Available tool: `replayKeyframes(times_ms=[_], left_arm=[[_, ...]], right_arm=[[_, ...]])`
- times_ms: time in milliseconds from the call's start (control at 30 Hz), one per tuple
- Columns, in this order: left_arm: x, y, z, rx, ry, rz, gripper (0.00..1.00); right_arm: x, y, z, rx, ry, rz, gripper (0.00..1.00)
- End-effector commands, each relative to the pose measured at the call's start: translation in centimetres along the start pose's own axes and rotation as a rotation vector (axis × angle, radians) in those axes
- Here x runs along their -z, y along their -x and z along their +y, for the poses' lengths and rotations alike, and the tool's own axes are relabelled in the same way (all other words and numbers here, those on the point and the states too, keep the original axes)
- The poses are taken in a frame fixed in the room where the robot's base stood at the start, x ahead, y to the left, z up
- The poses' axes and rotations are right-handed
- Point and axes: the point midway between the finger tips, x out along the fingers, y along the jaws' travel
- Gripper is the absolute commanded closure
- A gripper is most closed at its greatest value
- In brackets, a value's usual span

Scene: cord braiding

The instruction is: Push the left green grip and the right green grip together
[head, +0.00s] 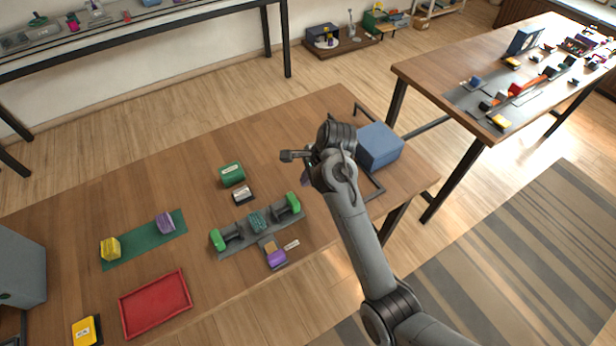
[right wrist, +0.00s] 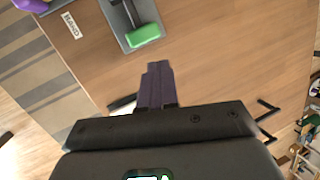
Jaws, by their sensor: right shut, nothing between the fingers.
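The left green grip (head: 217,239) and the right green grip (head: 293,202) stand at opposite ends of a grey base (head: 262,228) on the wooden table, well apart. A dark green patterned piece (head: 257,220) lies between them. The right green grip also shows at the top of the right wrist view (right wrist: 145,36). My right gripper (head: 306,178) is beyond and slightly right of the right green grip, apart from it. Its dark fingers (right wrist: 158,84) are together and empty in the right wrist view. My left gripper is out of view.
A purple object (head: 277,259) and a white label (head: 292,245) are in front. A blue box (head: 379,146) sits right of my arm. A red tray (head: 155,304) lies at front left.

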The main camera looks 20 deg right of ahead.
Motion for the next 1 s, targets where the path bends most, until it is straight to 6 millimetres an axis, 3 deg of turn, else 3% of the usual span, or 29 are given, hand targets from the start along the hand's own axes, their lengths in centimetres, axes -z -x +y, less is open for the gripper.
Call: replayKeyframes(times_ms=[633, 767, 1000], left_arm=[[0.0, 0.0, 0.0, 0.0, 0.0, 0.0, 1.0], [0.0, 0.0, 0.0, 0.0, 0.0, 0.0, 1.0], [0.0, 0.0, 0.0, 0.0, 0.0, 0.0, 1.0]], right_arm=[[1.4, -6.4, 1.5, -0.002, -0.012, -0.004, 1.0], [1.4, -6.2, 1.4, 0.001, -0.011, -0.003, 1.0], [0.8, -3.5, 0.6, 0.002, -0.009, -0.001, 1.0]])
